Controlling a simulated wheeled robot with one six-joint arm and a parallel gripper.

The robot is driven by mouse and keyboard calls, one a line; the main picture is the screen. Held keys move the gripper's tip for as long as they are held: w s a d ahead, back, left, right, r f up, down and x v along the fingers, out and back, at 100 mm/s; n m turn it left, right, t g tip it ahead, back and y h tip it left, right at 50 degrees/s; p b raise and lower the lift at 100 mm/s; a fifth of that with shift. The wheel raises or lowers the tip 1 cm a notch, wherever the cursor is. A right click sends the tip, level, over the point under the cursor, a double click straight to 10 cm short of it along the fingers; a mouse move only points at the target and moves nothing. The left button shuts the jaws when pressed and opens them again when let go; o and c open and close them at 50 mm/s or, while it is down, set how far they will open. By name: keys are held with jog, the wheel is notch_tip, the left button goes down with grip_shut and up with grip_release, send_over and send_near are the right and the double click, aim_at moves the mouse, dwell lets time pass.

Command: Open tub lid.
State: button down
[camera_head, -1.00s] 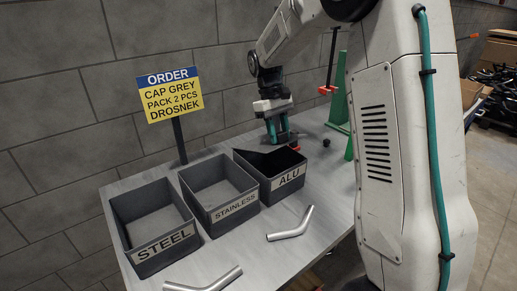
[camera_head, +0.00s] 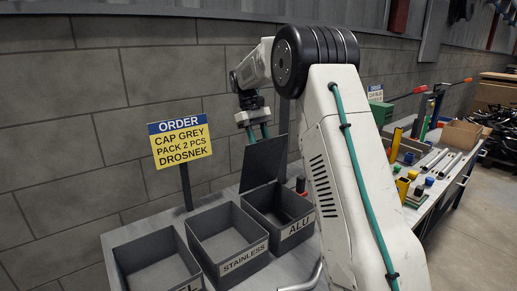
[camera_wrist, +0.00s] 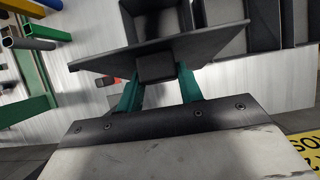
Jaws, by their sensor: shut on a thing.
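The tub marked ALU (camera_head: 293,228) stands on the grey table, the rightmost of three dark grey tubs. Its lid (camera_head: 263,162), a flat dark panel, stands steeply tilted up at the tub's back edge, and part of the tub's inside shows. My gripper (camera_head: 258,133) is at the lid's upper edge. In the wrist view the lid (camera_wrist: 112,60) lies across the picture, and my gripper's green fingers (camera_wrist: 160,76) are shut on a small dark block, the lid's handle (camera_wrist: 155,67). The hinge is not clearly seen.
The STAINLESS tub (camera_head: 240,261) and the STEEL tub (camera_head: 150,238) stand to the left. An order sign (camera_head: 181,141) stands behind them. A bent metal tube (camera_head: 302,284) lies in front. Another bench with coloured blocks and a cardboard box (camera_head: 460,134) is at right.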

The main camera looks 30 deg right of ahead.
jog(key=shift+w+a+f+g, duration=0.1)
jog(key=shift+w+f+g, duration=0.15)
jog(key=shift+w+g, duration=0.55)
jog(key=shift+w+a+f+g, duration=0.15)
jog(key=shift+w+g, duration=0.35)
jog(key=shift+w, duration=0.6)
jog(key=shift+d, duration=0.1)
jog(key=c, duration=0.9)
grip_release()
jog(key=shift+w+f, duration=0.1)
jog(key=shift+r, duration=0.2)
